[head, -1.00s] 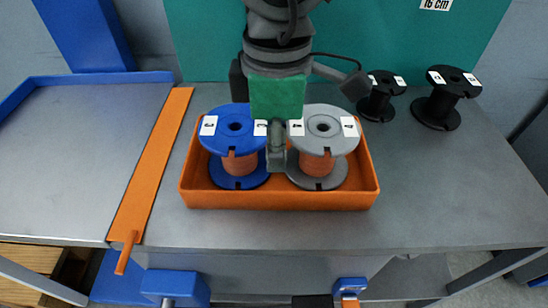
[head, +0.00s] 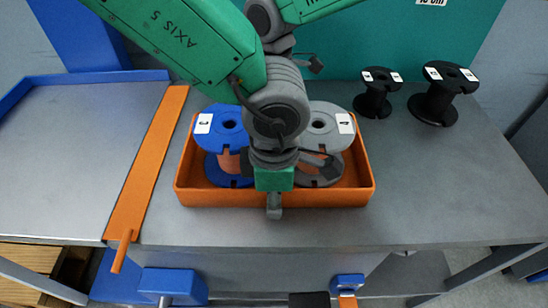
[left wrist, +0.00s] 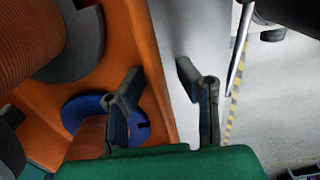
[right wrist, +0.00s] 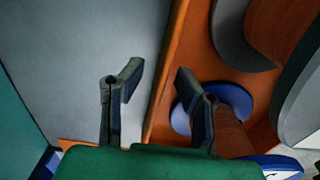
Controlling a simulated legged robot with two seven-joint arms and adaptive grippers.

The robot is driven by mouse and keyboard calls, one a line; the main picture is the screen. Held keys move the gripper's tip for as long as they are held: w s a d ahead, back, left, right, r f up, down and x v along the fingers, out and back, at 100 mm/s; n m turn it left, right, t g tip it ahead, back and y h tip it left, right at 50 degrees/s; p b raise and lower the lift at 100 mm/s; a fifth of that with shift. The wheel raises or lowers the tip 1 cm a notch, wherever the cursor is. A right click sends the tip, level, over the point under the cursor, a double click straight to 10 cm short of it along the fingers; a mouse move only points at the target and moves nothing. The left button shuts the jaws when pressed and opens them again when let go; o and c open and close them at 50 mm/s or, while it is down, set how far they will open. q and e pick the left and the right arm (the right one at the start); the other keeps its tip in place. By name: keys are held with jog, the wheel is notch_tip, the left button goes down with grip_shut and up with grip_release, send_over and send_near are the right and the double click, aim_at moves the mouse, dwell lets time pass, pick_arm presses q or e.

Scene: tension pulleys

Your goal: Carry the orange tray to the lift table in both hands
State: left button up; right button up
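The orange tray (head: 330,197) sits on the grey table and holds a blue spool (head: 205,142) and a grey spool (head: 325,119), both upright with orange winding. My left gripper (head: 274,208) is at the middle of the tray's front wall. In the left wrist view its fingers (left wrist: 160,95) are open, one on each side of that wall. My right gripper is hidden behind my left arm in the head view. In the right wrist view its fingers (right wrist: 155,90) are open, with the tray's back wall between them.
A grey surface with a blue rim (head: 70,79), possibly the lift table, lies to the left. An orange strip with a handle (head: 147,165) lies between it and the tray. Two black spools (head: 376,96) (head: 436,101) stand at the back right. The table's right side is clear.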

pick_arm(q)
jog(key=shift+d+f, duration=0.1)
grip_shut()
pick_arm(e)
grip_shut()
pick_arm(q)
jog(key=shift+r, duration=0.2)
pick_arm(e)
jog(key=shift+w+r, duration=0.1)
jog(key=shift+r, duration=0.05)
